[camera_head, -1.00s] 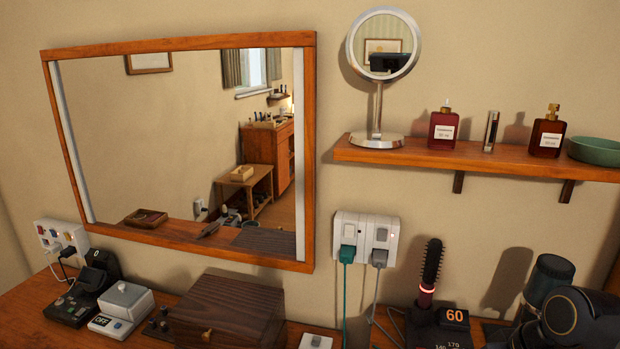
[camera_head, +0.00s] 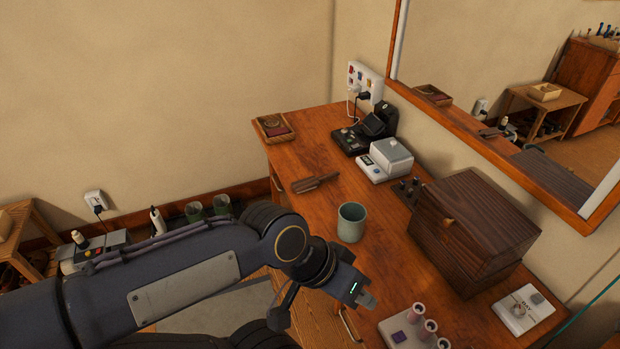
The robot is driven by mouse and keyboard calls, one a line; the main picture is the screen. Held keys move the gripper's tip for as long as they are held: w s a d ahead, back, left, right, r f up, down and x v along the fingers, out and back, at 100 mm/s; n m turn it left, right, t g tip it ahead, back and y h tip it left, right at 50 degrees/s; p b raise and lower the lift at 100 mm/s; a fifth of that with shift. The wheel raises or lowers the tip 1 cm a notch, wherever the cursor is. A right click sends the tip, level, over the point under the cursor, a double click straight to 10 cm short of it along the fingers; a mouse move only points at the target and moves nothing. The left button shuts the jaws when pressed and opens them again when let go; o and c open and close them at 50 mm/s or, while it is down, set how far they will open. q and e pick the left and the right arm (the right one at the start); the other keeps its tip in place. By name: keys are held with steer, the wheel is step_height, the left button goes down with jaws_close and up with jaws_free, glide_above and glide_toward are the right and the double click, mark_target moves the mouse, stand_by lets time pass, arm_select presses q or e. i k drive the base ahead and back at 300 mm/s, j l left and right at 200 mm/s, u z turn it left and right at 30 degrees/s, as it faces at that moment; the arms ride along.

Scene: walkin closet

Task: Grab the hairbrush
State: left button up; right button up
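A flat, dark brown item with a narrow end (camera_head: 316,182) lies on the wooden table, left of the middle of its top. It looks like the hairbrush, but its bristles cannot be made out. My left gripper (camera_head: 364,298) is over the near edge of the table, below and to the right of the brush in the picture and apart from it. I see nothing held in it, and its finger gap is not clear. My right gripper is not in view.
A green cup (camera_head: 351,222) stands between my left gripper and the brush. A small tray (camera_head: 273,128) is at the table's far left corner. Devices (camera_head: 385,158) and a dark wooden box (camera_head: 473,229) stand along the wall. A pink-topped set (camera_head: 413,331) is at the front.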

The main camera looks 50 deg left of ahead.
mark_target(308, 183)
steer(key=u, duration=1.7)
steer(key=i+j, duration=0.65)
steer(key=i, duration=0.15)
steer(key=i+j, duration=0.7)
steer(key=i+z, duration=0.05)
steer(key=i, duration=0.1)
